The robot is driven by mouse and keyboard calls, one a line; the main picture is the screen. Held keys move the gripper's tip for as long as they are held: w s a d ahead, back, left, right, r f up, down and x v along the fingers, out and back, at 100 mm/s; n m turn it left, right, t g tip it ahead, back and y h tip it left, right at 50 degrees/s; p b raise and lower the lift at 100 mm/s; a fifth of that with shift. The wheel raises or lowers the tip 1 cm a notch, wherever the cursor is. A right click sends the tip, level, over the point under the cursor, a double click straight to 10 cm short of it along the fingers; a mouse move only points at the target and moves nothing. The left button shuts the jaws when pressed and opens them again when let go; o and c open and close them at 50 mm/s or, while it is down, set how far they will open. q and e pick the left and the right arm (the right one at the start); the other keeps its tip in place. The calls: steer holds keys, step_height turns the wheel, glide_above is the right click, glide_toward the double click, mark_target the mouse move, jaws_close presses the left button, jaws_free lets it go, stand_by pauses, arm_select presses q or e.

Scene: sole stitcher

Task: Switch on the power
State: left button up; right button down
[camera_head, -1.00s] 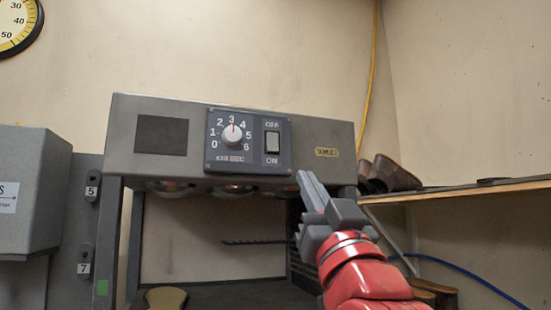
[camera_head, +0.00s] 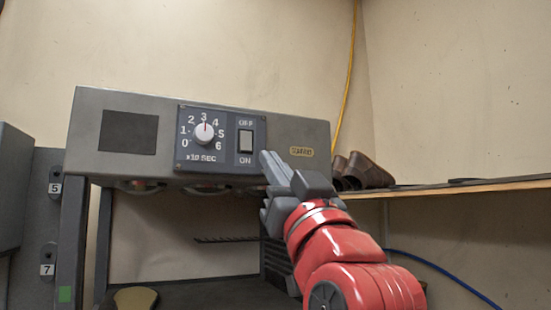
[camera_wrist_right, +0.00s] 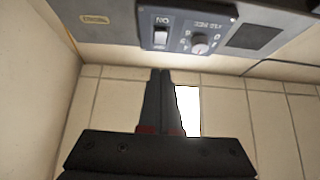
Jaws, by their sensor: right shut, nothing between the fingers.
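The power switch (camera_head: 246,141) is a pale rocker between OFF above and ON below, on the dark control panel (camera_head: 221,165) of the grey machine (camera_head: 85,130). A white dial (camera_head: 204,133) sits left of it. My right gripper (camera_head: 264,154) is shut and empty, its tips just right of and below the switch in the head view. In the right wrist view the closed fingertips (camera_wrist_right: 160,72) lie below the switch (camera_wrist_right: 161,40) in the picture. They look apart from it. Which side of the rocker is pressed in is unclear. My left gripper is out of view.
A wooden shelf (camera_head: 450,188) with dark shoes (camera_head: 365,172) stands right of the machine. A thin dark rod (camera_head: 225,240) sticks out under the machine's head. A blue cable (camera_head: 440,262) hangs below the shelf. A yellow cable (camera_head: 349,75) runs down the wall.

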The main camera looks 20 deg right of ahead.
mark_target(247, 142)
steer(key=w+r+p, duration=0.1)
steer(key=w, duration=0.1)
steer(key=w+r+p, duration=0.1)
steer(key=w+p, duration=0.1)
steer(key=w, duration=0.1)
steer(key=w+r+p, duration=0.1)
steer(key=w, duration=0.2)
steer(key=shift+a+r+p, duration=0.1)
steer(key=shift+r+p, duration=0.15)
steer(key=shift+p, duration=0.05)
steer(key=shift+w+f, duration=0.15)
steer(key=shift+w, duration=0.25)
steer(key=shift+s, duration=0.1)
